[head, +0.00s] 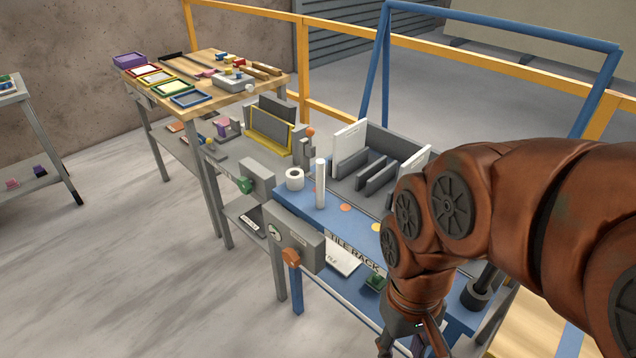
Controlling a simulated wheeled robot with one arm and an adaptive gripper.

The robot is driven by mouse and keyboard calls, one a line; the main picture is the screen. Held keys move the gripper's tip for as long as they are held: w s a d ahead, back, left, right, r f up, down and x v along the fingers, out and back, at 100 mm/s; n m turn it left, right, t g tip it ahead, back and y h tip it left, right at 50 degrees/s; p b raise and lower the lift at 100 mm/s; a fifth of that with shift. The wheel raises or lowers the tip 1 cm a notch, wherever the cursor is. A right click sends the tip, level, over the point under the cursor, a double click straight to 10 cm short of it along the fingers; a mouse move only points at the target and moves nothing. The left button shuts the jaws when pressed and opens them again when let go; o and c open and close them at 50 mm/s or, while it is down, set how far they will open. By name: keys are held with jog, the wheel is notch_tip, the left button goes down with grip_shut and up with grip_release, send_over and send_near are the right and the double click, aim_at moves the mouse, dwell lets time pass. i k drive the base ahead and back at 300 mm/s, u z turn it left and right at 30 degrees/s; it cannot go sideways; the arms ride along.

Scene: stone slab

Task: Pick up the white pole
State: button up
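The white pole (320,184) is a thin white cylinder standing upright on the blue bench (292,200) labelled TILE RACK. It stands close to the bench's left end, just right of a white roll. My gripper (412,348) is at the bottom edge of the head view, below my copper-coloured arm and in front of the bench. It is well apart from the pole, to its lower right. The picture edge cuts off the gripper, so the state of its fingers is unclear.
The white ring-shaped roll (295,179) is beside the pole. A grey slotted rack (375,172) with white tiles stands behind it. Grey boxes (294,237) with knobs front the bench. A wooden-topped table (205,85) with trays stands at the back left.

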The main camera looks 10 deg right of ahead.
aim_at(320, 163)
jog(key=u, duration=2.2)
jog(key=i, duration=2.2)
jog(key=z, duration=3.4)
jog(key=i, duration=0.45)
jog(key=u, duration=0.05)
